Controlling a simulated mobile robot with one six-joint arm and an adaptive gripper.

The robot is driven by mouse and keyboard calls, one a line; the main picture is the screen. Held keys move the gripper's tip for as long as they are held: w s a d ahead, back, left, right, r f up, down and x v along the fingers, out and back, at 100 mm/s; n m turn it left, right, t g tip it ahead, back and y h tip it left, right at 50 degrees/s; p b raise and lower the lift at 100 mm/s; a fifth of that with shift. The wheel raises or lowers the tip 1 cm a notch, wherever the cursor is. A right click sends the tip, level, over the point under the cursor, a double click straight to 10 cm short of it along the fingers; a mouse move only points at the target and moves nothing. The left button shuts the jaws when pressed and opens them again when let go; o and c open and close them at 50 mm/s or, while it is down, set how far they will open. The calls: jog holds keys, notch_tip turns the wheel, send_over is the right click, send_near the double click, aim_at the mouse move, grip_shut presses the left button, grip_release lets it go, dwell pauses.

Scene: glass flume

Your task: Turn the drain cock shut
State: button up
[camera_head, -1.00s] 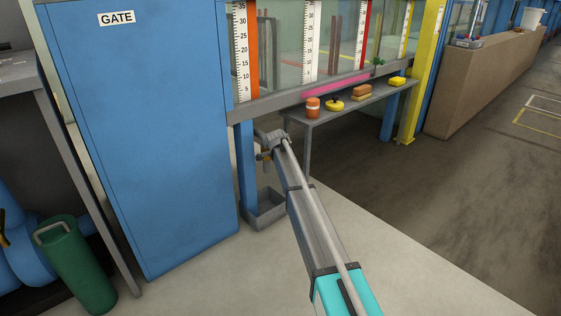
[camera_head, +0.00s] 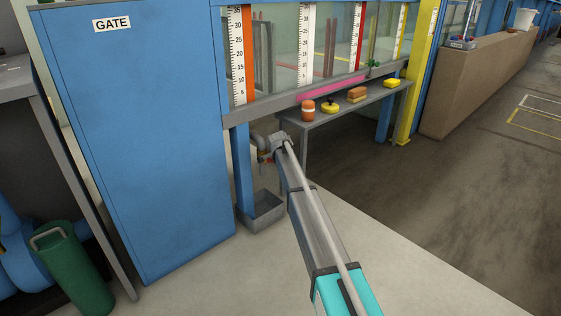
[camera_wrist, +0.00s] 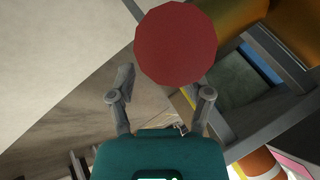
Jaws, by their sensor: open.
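In the wrist view a red round disc (camera_wrist: 175,43) fills the top middle, with a brass-coloured body behind it at the upper right (camera_wrist: 235,18); these look like the drain cock's handle and body. My gripper (camera_wrist: 163,85) is open, its two grey fingers apart just below the disc. I see no grip on it, and cannot tell whether a finger touches it. The cock's turn position cannot be told.
A grey open box (camera_head: 262,218) stands on the floor below the cock. A blue GATE cabinet (camera_head: 140,150) is close on the left. A grey bench (camera_head: 345,108) with an orange jar (camera_head: 308,110) and yellow items is to the right. Floor at the right is clear.

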jog(key=s+d+r+n+g+p, duration=0.2)
jog(key=s+d+r+n+p, duration=0.2)
jog(key=s, duration=1.3)
jog(key=s+d+r+n+g+y+p, duration=0.1)
jog(key=s+d+r+n+p, duration=0.4)
jog(key=s, duration=1.2)
jog(key=s+d+r+n+g+p, duration=0.4)
jog(key=s+d+p, duration=0.5)
jog(key=s, duration=0.8)
jog(key=d+r, duration=0.2)
jog(key=d, duration=0.1)
jog(key=shift+s+r, duration=0.15)
jog(key=shift+s, duration=0.1)
jog(key=shift+c, duration=0.6)
